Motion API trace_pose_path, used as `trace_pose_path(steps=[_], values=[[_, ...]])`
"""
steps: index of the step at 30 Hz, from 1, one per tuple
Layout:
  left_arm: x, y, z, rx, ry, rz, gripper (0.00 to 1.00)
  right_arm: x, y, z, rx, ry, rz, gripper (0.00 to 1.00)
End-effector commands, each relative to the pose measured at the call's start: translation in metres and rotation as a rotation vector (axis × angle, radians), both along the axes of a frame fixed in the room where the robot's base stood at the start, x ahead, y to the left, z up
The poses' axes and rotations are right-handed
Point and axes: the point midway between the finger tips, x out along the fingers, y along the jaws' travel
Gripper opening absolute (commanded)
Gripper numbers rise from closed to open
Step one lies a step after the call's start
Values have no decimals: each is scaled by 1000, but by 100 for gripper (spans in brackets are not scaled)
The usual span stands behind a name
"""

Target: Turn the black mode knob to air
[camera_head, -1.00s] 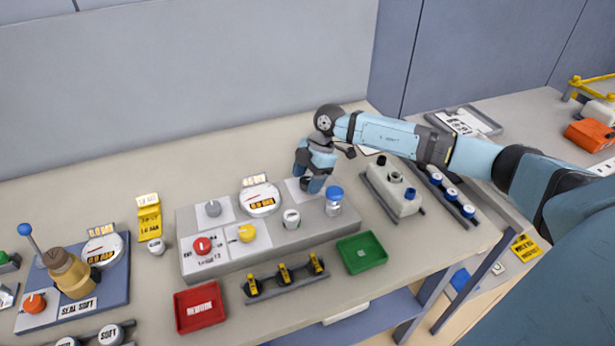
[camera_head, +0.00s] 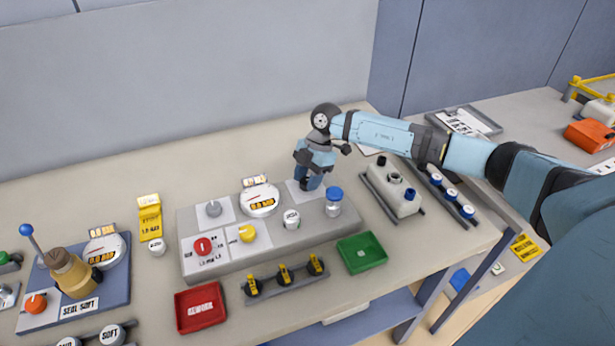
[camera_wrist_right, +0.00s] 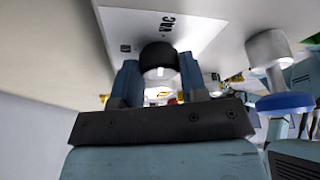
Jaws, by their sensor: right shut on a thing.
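The black mode knob (camera_wrist_right: 158,58) sits on a white plate (camera_wrist_right: 200,28) marked "VAC" in the right wrist view. My right gripper (camera_wrist_right: 158,78) has its two blue fingers on either side of the knob and is shut on it. A light mark shows on the knob's front. In the head view my right gripper (camera_head: 307,183) points down at the back right of the grey panel (camera_head: 330,226), and it hides the knob there. The word for air cannot be read. My left gripper is not in view.
A green tray (camera_head: 362,253) lies in front.

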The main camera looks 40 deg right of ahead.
Motion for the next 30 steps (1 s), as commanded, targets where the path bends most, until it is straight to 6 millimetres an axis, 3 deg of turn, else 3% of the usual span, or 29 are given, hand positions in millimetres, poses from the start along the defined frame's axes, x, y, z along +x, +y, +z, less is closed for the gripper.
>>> trace_pose_path(steps=[30], values=[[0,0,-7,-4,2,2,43,4,2,0,-1,-1,956,16]])
